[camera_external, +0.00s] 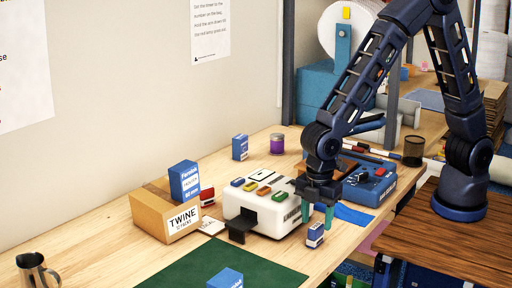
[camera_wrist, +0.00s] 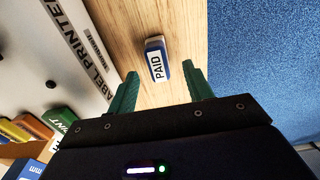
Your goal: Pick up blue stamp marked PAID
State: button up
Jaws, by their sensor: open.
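The blue stamp marked PAID (camera_wrist: 157,62) stands on the wooden bench in the wrist view, with its white label facing the camera. In the external view the small blue and white stamp (camera_external: 315,236) is near the bench's front edge, right of the label printer. My gripper (camera_external: 318,217) points down just above and behind it, with its green fingers apart. In the wrist view my gripper (camera_wrist: 160,70) is open and empty, and the stamp lies between the lines of the two fingers, around their tips. I cannot tell the exact height gap.
The white label printer (camera_external: 262,212) with coloured buttons stands close to the left. A blue device (camera_external: 371,186) is behind my gripper. A green mat (camera_external: 215,262), a TWINE carton (camera_external: 165,214) and a purple jar (camera_external: 277,144) are on the bench.

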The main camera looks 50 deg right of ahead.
aim_at(316, 226)
jog(key=shift+w+d+f, duration=0.1)
jog(key=shift+f, duration=1.3)
jog(key=shift+d+f, duration=0.1)
jog(key=shift+f, duration=1.3)
jog(key=c, duration=1.1)
